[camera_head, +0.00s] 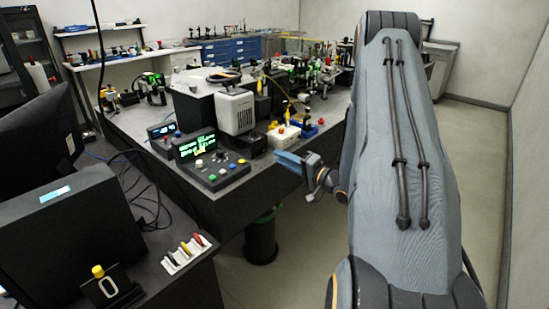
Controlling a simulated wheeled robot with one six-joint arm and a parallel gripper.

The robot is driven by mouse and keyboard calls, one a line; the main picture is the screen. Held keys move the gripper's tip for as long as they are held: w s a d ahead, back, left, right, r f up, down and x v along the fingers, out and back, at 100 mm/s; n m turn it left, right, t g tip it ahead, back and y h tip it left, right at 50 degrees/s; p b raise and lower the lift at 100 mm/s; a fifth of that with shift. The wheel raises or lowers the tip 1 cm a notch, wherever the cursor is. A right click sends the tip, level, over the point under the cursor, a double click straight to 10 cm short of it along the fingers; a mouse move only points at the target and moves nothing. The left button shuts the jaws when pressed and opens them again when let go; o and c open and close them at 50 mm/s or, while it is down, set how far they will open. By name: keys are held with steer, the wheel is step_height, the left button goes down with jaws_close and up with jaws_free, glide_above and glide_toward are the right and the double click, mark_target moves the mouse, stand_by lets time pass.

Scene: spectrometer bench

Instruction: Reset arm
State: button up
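My gripper (291,160) shows in the head view near the middle, just off the front edge of the optical table (235,192). It points left, and its blue-grey finger part is small here, so I cannot tell whether the fingers are apart or closed. I see nothing clearly held in it. My large grey arm link, with two dark cables along it, fills the right side of the view and hides part of the bench and floor behind it.
A control box (212,175) with colored knobs and a lit green display (197,146) sits left of my gripper. A side desk with a monitor (38,130) and pen rack (186,253) is left. The right floor is clear.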

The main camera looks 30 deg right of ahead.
steer(key=shift+s+d, duration=0.2)
steer(key=shift+s, duration=0.35)
steer(key=a+r+n+g+h, duration=0.2)
steer(key=a+n+g+h, duration=0.35)
steer(key=a+g, duration=0.2)
steer(key=s+a+n+g, duration=0.1)
steer(key=s+a+g, duration=0.1)
steer(key=s+a, duration=0.3)
steer(key=s+a+r+n+g, duration=0.1)
steer(key=s+a, duration=0.4)
steer(key=s, duration=0.6)
steer(key=s+a+r+n+g, duration=0.1)
steer(key=s+a+n+g, duration=0.2)
steer(key=s+a+g, duration=0.2)
steer(key=s, duration=0.3)
steer(key=shift+s+a+r+h, duration=0.2)
steer(key=shift+s+a+h, duration=0.1)
steer(key=shift+s+h, duration=0.1)
